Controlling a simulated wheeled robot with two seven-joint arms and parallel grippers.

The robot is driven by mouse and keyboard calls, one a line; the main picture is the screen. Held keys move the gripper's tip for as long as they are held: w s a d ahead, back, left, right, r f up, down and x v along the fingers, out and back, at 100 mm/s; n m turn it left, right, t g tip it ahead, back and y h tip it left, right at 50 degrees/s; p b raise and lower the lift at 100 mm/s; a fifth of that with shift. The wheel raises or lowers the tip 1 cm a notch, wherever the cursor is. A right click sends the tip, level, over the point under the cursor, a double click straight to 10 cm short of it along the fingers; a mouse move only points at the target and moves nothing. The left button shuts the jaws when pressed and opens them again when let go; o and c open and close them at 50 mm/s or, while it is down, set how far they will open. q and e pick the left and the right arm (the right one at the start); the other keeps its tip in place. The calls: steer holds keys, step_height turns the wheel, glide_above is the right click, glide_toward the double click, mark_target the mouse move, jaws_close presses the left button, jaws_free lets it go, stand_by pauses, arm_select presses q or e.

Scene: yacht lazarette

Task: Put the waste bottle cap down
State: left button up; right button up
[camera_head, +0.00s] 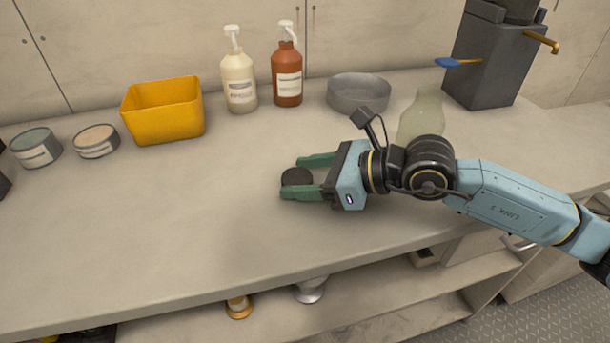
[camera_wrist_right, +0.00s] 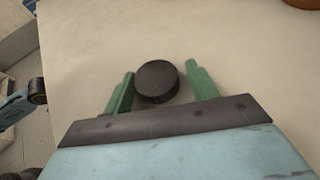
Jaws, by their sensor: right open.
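The waste bottle cap (camera_head: 296,177) is a dark, round, flat disc on the pale counter. My right gripper (camera_head: 291,176) reaches in from the right with its green fingers open, one on either side of the cap. In the right wrist view the cap (camera_wrist_right: 157,81) lies between the fingertips of the right gripper (camera_wrist_right: 160,80). It is close to the left finger there, and a clear gap separates it from the right finger. My left gripper is not in view.
A yellow bin (camera_head: 165,110), a cream pump bottle (camera_head: 239,75), a red-brown pump bottle (camera_head: 287,72) and a grey round dish (camera_head: 359,93) stand along the back. A translucent bottle (camera_head: 421,114) stands behind my right arm. The counter's left front is clear.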

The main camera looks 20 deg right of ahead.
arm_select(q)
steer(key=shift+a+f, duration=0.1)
arm_select(e)
steer(key=shift+s+a+f, duration=0.2)
steer(key=shift+s+f, duration=0.2)
steer(key=shift+f, duration=0.25)
steer(key=shift+r, duration=0.3)
steer(key=shift+s+d+r+p, duration=0.1)
steer(key=shift+d+r+p, duration=0.05)
steer(key=shift+r+p, duration=0.5)
steer(key=v, duration=0.9)
steer(key=shift+d+r, duration=0.1)
steer(key=shift+d, duration=0.2)
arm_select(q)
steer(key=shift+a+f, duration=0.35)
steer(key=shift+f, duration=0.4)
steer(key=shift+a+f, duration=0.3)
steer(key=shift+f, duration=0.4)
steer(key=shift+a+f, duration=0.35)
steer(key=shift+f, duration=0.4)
arm_select(e)
steer(key=shift+v, duration=0.95)
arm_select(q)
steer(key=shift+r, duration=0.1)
arm_select(e)
steer(key=shift+r, duration=0.15)
